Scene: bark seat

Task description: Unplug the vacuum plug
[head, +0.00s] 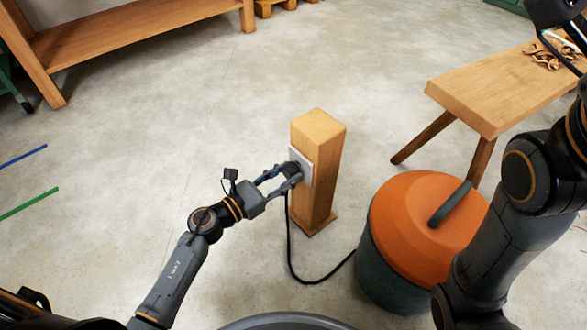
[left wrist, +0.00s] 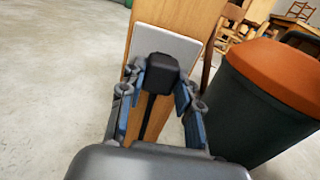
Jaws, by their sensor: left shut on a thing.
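The black vacuum plug (left wrist: 160,73) is at the white socket plate (left wrist: 181,46) on a wooden post (head: 325,145). In the left wrist view, the plug lies against the plate; I cannot tell how deeply it sits. My left gripper (head: 289,172) is shut on the plug, with one finger on each side of it. In the head view, the fingers mostly hide the plug. A black cord (head: 291,245) hangs from the plug and runs along the floor to the vacuum (head: 415,225), which has an orange lid and dark green body. My right gripper's fingers do not show.
A wooden bench (head: 495,95) with wood shavings (head: 550,55) stands behind the vacuum. A wooden shelf or table (head: 110,37) is at the upper left. My right arm passes close in front of the vacuum.

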